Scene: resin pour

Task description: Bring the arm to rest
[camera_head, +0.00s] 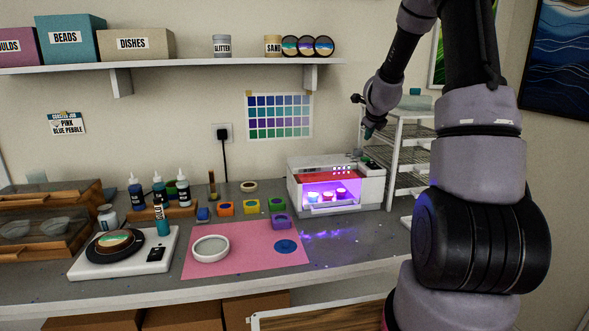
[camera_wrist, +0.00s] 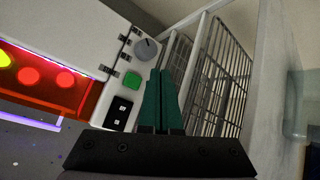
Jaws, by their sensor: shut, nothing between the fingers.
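My gripper (camera_head: 368,134) hangs in the air above the right end of the white UV curing box, in front of the wire rack. In the wrist view its two green fingers (camera_wrist: 162,100) are together with nothing between them. My arm is raised and bent, filling the right side of the head view. The curing box (camera_head: 371,192) glows purple inside and holds several small items. Its control panel, with a grey knob (camera_wrist: 147,49), a green button (camera_wrist: 132,80) and a black switch (camera_wrist: 120,113), lies just left of the fingers in the wrist view.
The wire rack (camera_head: 413,133) stands close behind and right of my gripper. A pink mat (camera_head: 230,262) holds a white ring-shaped mould (camera_head: 211,248). Bottles (camera_head: 137,192) and coloured pots (camera_head: 225,208) stand behind it. A shelf (camera_head: 180,66) with boxes runs above the bench.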

